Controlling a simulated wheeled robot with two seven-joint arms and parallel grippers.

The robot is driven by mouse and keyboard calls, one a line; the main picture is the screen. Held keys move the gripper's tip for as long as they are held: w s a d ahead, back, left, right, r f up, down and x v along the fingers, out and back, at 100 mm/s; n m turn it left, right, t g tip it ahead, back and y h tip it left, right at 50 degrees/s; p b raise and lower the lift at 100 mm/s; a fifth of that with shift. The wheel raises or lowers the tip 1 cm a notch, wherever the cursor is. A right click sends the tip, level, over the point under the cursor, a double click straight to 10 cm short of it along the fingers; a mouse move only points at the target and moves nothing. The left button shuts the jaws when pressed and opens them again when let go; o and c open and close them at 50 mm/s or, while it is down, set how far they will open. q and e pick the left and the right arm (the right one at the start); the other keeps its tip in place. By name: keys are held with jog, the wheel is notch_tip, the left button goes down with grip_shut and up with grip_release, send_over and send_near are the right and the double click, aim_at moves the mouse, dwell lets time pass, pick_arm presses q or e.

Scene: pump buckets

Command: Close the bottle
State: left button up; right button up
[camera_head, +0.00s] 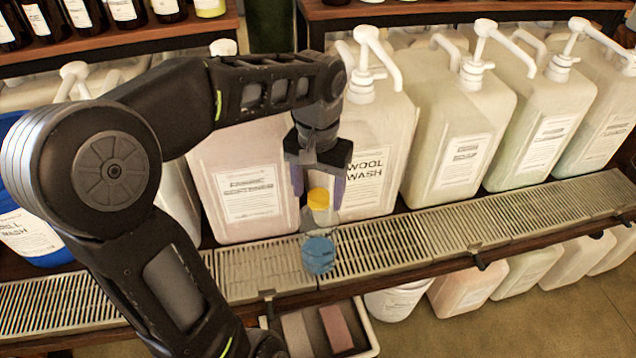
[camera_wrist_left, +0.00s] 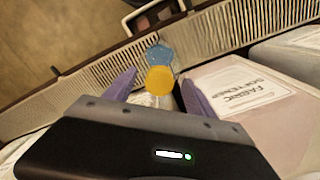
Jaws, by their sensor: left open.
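A small clear bottle (camera_head: 318,252) with blue contents stands upright on the metal drip grate (camera_head: 262,272), in front of the pump buckets. A yellow cap (camera_head: 318,198) is at the top of the bottle; I cannot tell whether it is tightened. My left gripper (camera_head: 318,190) is open above the bottle, with its purple fingers on either side of the cap. In the left wrist view the yellow cap (camera_wrist_left: 159,80) and the bottle's blue part (camera_wrist_left: 159,55) show between and beyond the open fingers (camera_wrist_left: 152,92). My right gripper is not in view.
Several large pump buckets stand behind the grate, including the Wool Wash bucket (camera_head: 367,150) close to my left gripper. A blue container (camera_head: 30,235) is at the left. Below are a white tray (camera_head: 370,335) and more containers. The grate is clear right of the bottle.

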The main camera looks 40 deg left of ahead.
pick_arm(q)
jog(key=shift+c, duration=0.4)
jog(key=c, duration=1.3)
jog(key=m+p, duration=0.1)
jog(key=m, duration=0.4)
jog(key=shift+r+m, duration=0.15)
jog(key=shift+m, duration=0.15)
jog(key=m+p, duration=0.1)
jog(key=m, duration=0.4)
jog(key=shift+p, duration=0.4)
jog(key=m, duration=0.4)
jog(key=shift+p, duration=0.35)
jog(key=shift+f, duration=0.2)
jog(key=o, duration=1.3)
